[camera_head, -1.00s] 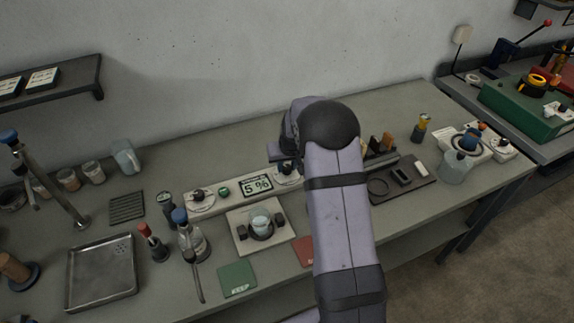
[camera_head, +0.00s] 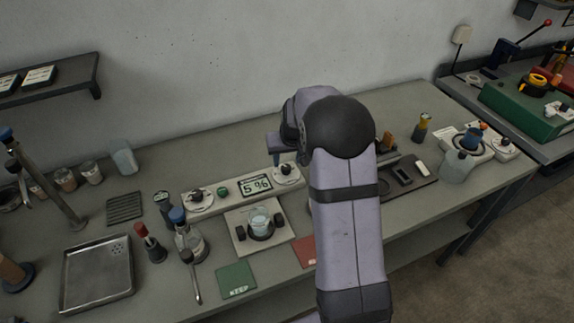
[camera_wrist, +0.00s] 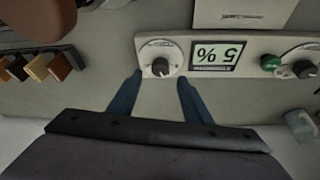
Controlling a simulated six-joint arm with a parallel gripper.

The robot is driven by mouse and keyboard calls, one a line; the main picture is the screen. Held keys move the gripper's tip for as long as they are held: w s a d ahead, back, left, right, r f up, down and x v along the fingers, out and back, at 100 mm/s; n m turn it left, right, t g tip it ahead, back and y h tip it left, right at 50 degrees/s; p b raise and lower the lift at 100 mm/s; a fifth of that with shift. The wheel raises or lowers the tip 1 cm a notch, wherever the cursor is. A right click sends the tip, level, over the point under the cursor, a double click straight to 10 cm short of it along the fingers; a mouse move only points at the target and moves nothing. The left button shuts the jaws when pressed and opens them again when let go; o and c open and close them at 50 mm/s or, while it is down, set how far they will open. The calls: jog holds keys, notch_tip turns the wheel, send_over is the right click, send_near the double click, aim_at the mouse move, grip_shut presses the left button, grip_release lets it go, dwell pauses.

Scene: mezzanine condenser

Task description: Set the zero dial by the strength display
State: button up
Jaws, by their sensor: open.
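A dial with a dark knob (camera_head: 286,170) sits at the panel's right end beside the display. In the wrist view this dial (camera_wrist: 161,66) lies ahead of and between my open gripper's (camera_wrist: 155,84) blue fingers, which look apart from the knob. A second dial (camera_head: 199,197) is at the panel's left end, with a green button (camera_head: 222,191) between it and the display; which is the zero dial cannot be read. The head view mostly hides my gripper (camera_head: 276,158).
A glass beaker (camera_head: 259,220) stands on a pale plate in front of the panel. A dark tray (camera_head: 409,177) lies right of my arm. Bench behind the panel is clear.

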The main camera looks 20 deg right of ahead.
jog(key=shift+v, duration=1.2)
jog(key=s+a+g, duration=0.1)
jog(key=s+a, duration=0.3)
jog(key=s, duration=0.6)
jog(key=s+a+f+n+g, duration=0.1)
jog(key=s+a, duration=0.3)
jog(key=s, duration=0.6)
jog(key=s+a+f+n+g, duration=0.1)
jog(key=s+a, duration=0.3)
jog(key=s, duration=0.6)
jog(key=shift+s+a+f+g+y, duration=0.2)
jog(key=shift+s+a+g+y, duration=0.2)
jog(key=shift+g, duration=0.4)
